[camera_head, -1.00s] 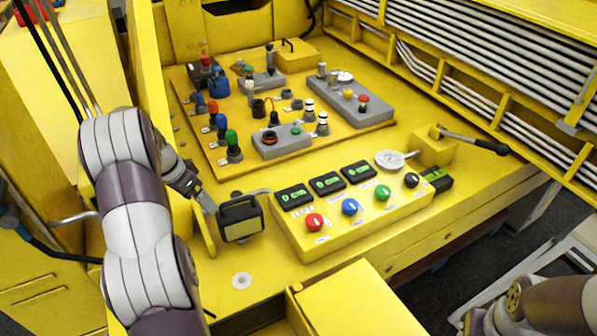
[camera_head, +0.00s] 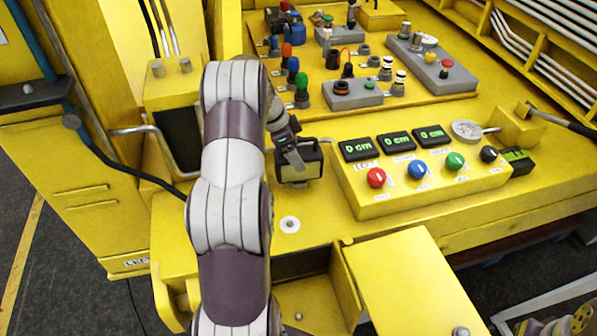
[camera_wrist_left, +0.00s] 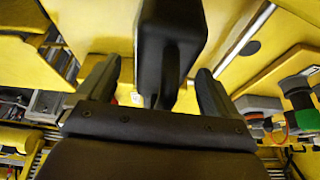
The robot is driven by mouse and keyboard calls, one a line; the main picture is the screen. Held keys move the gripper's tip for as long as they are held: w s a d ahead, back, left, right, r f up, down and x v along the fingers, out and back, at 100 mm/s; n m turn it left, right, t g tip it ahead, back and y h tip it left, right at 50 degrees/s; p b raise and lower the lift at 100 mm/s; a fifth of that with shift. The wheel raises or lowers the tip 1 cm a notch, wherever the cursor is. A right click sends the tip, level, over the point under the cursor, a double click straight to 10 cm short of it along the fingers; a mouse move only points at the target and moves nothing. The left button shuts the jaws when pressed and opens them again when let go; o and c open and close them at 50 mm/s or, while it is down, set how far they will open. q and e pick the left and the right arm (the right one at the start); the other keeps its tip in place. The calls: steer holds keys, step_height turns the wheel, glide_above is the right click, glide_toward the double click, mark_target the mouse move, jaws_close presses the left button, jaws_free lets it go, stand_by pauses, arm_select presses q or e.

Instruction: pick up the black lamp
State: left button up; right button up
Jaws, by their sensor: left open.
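The black lamp (camera_head: 300,168) is a boxy black lamp with a pale front. It stands on the yellow surface left of the control box. My left gripper (camera_head: 293,158) reaches it from the left and above in the head view, and overlaps part of it. In the left wrist view the black lamp (camera_wrist_left: 172,45) lies between the two spread fingers of my left gripper (camera_wrist_left: 155,85). Gaps show between the fingers and the lamp. My right arm shows at the bottom right of the head view, but its fingers are not clearly in view.
A yellow control box (camera_head: 420,185) with coloured knobs and green displays stands right of the lamp. A board (camera_head: 440,88) with several connectors lies behind it. A raised yellow box (camera_head: 405,285) is in front.

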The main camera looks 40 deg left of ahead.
arm_select(q)
steer(key=shift+w+f, duration=0.3)
steer(key=shift+f, duration=0.15)
steer(key=shift+c, duration=0.3)
steer(key=shift+s+r, duration=0.1)
jaws_close()
steer(key=shift+a+r, duration=0.1)
steer(key=shift+r, duration=0.1)
